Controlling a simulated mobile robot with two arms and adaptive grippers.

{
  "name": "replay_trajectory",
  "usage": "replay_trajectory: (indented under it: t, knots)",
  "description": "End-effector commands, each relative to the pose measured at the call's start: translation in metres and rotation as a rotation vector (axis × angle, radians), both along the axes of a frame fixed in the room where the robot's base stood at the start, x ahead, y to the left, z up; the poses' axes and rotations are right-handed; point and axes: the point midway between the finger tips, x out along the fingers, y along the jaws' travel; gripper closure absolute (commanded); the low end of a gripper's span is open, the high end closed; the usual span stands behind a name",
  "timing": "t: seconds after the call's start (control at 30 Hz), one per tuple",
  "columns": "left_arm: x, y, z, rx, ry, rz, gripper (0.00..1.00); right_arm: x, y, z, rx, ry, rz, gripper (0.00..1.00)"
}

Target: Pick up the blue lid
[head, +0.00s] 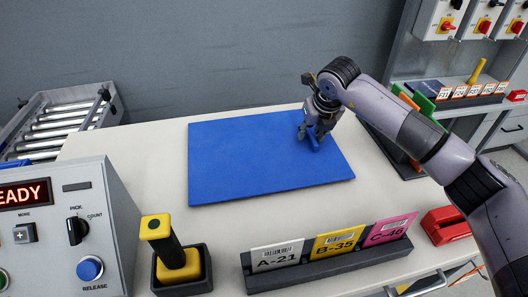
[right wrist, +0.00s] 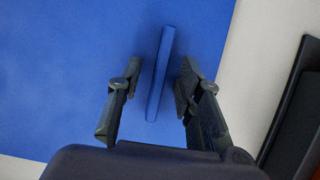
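The blue lid (head: 314,143) is a thin blue piece on the blue mat (head: 240,160), near its right side, partly hidden by my right gripper. In the right wrist view the lid (right wrist: 160,75) shows as a narrow strip, apparently standing on edge. My right gripper (head: 311,134) reaches down over it. In the right wrist view its two fingers (right wrist: 160,70) are apart, one on each side of the lid, with a gap visible on both sides. My left gripper is not in view.
A dark rack (head: 330,262) holds several label cards along the front. A red stapler-like object (head: 446,225) lies front right. Most of the mat is clear.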

Motion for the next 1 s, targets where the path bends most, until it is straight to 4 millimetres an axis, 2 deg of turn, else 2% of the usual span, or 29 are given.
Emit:
replay_trajectory:
  t: [0.57,1.0]
  knots:
    - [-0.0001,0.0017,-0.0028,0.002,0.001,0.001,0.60,0.0002,-0.0002,-0.0022,-0.001,0.000,0.000,0.67]
    - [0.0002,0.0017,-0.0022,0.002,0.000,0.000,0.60,-0.0001,0.0004,-0.0022,0.000,0.001,0.000,0.97]
